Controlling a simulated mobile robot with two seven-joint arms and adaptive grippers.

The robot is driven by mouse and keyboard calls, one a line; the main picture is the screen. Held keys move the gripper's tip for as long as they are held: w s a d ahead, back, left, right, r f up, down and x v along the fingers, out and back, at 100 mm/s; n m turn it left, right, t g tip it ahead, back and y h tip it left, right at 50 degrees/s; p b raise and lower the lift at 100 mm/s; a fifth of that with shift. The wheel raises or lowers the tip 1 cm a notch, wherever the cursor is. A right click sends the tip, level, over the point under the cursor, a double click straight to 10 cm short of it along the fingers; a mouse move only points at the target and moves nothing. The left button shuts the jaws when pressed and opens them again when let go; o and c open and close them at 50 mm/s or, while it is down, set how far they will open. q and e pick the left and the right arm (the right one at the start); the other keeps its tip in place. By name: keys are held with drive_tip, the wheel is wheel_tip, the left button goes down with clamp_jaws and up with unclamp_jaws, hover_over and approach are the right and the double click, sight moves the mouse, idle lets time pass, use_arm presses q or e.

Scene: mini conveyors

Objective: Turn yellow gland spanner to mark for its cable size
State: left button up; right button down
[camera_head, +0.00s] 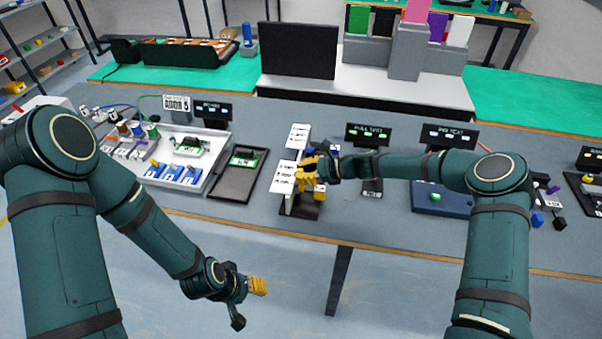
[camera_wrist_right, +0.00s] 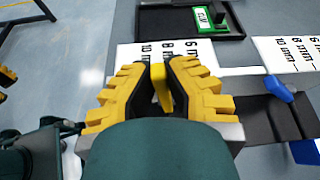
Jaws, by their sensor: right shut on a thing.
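The yellow gland spanner (camera_wrist_right: 160,85) is between the fingers of my right gripper (camera_wrist_right: 160,92), in front of a white card (camera_wrist_right: 135,62) marked 10 mm, 8 mm and 6 mm. Its visible end lies just below the 8 mm label; the rest is hidden by the fingers. In the head view my right gripper (camera_head: 305,176) is at the stand with white cards (camera_head: 299,137). A blue spanner (camera_wrist_right: 278,88) lies at another marked card (camera_wrist_right: 305,60) to the right. My left gripper (camera_head: 258,286) hangs in front of the table, empty; its finger gap is unclear.
A black tray with a green board (camera_head: 225,185) is left of the stand. A white tray with blue blocks (camera_head: 212,172) is farther left. Display signs (camera_head: 368,133) stand behind and right of my right gripper. A blue tray (camera_head: 455,207) is at right.

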drive_tip(key=shift+w+d+m+g, duration=0.15)
drive_tip(key=shift+w+m+g, duration=0.45)
drive_tip(key=shift+w+m, duration=0.15)
drive_tip(key=shift+f, duration=0.1)
drive_tip(key=c, duration=1)
unclamp_jaws()
drive_tip(key=shift+w, duration=0.1)
drive_tip(key=v, duration=1.2)
drive_tip(key=shift+d+f, duration=0.1)
drive_tip(key=shift+f, duration=0.05)
